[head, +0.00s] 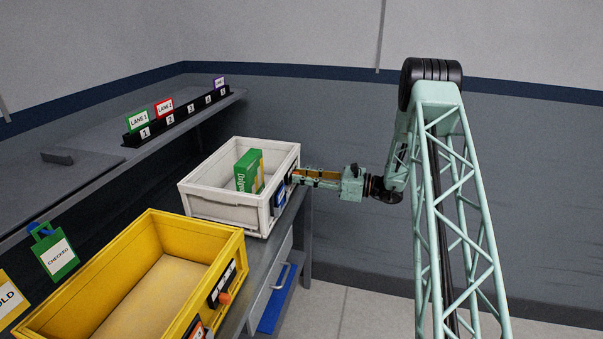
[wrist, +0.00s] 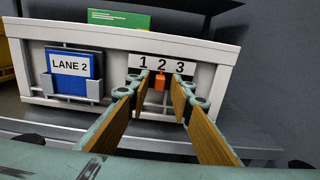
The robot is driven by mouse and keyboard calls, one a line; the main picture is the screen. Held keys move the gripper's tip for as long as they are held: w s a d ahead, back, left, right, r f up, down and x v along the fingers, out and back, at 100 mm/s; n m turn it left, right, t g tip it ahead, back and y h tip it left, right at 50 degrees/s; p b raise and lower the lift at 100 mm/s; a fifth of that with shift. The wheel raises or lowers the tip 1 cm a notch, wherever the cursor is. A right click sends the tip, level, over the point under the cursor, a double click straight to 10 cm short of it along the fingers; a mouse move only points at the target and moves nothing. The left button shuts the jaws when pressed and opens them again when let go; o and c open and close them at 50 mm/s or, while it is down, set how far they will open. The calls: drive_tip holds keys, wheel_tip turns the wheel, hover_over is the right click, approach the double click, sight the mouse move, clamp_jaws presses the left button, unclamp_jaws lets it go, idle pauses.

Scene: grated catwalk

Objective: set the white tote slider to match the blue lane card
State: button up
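The white tote (head: 232,208) stands on the bench, with a green box (head: 249,171) inside. In the wrist view, the white tote's front (wrist: 115,42) carries a blue lane card (wrist: 70,68) reading LANE 2 in a holder at left. To its right is a strip numbered 1, 2, 3 (wrist: 162,65). The orange slider knob (wrist: 159,82) sits under the 2. My gripper (head: 297,177) is at the tote's front. In the wrist view its two fingers are apart, one on each side of the knob, with gaps showing; I cannot tell whether either touches it.
A yellow tote (head: 200,250) with its own orange knob (head: 224,298) stands nearer on the bench. A shelf behind holds a black rack (head: 158,128) with numbered slots and lane cards. A green CHECKED tag (head: 54,252) hangs at left. The floor at right (head: 375,318) is clear.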

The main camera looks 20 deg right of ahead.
drive_tip(key=shift+s+d, duration=0.1)
idle(0.3)
drive_tip(key=v, duration=0.6)
drive_tip(key=shift+s+d, duration=0.2)
drive_tip(key=shift+d, duration=0.05)
idle(0.7)
idle(0.4)
drive_tip(key=shift+a+r, duration=0.1)
